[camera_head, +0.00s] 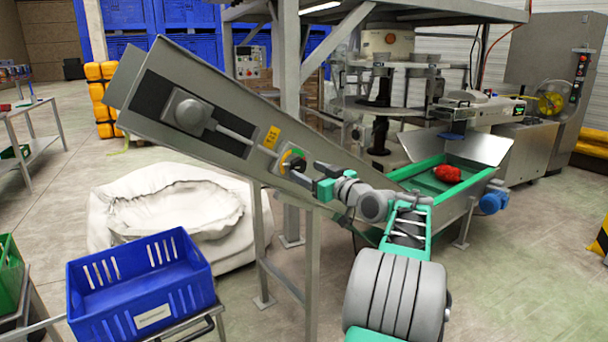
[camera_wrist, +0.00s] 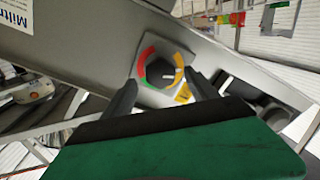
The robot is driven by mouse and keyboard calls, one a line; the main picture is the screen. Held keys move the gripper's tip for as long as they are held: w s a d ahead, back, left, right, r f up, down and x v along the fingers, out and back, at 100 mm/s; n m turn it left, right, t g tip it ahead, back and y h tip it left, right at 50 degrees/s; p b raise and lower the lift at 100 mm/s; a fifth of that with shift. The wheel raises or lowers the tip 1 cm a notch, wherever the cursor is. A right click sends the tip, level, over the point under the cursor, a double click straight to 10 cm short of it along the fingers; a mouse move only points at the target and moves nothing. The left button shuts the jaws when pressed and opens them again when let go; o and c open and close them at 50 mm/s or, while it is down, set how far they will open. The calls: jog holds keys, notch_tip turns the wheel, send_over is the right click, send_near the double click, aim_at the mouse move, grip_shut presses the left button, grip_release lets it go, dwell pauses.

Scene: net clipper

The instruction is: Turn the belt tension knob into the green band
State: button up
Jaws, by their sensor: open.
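The belt tension knob (camera_head: 293,162) sits on a small plate on the side of the sloping grey conveyor. In the wrist view the dark round knob (camera_wrist: 159,73) has a short white mark toward its right side. A coloured ring (camera_wrist: 142,68) surrounds it, with red on the left, yellow-orange at the upper part and right, and small green parts. My gripper (camera_head: 309,175) is in front of the knob. In the wrist view its open fingers (camera_wrist: 160,82) stand either side of the knob, with no clear contact.
A yellow label (camera_head: 272,137) and a grey box (camera_head: 188,110) with a conduit are on the conveyor (camera_head: 235,100) up-left of the knob. A green-edged trough holding a red item (camera_head: 447,173) lies right of my arm. A blue crate (camera_head: 140,280) stands at front left.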

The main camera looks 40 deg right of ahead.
aim_at(297, 165)
jog(key=w, duration=0.2)
jog(key=shift+w+d, duration=0.1)
jog(key=shift+w, duration=0.2)
jog(key=c, duration=1.4)
jog(key=shift+o, duration=0.2)
